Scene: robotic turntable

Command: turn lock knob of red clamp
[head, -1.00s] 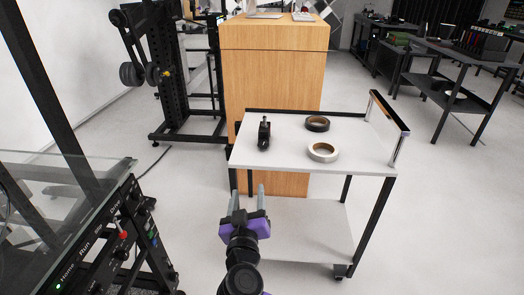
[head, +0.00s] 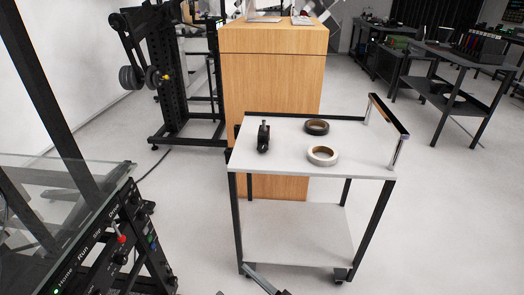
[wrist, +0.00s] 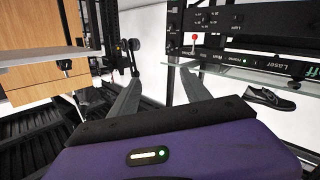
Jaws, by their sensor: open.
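I see no clear red clamp in either view. In the head view only a grey finger shows at the bottom edge, below the white cart; the rest of the gripper is out of frame.
The black control panel (head: 112,240) with glass above is close at left. Light floor lies between.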

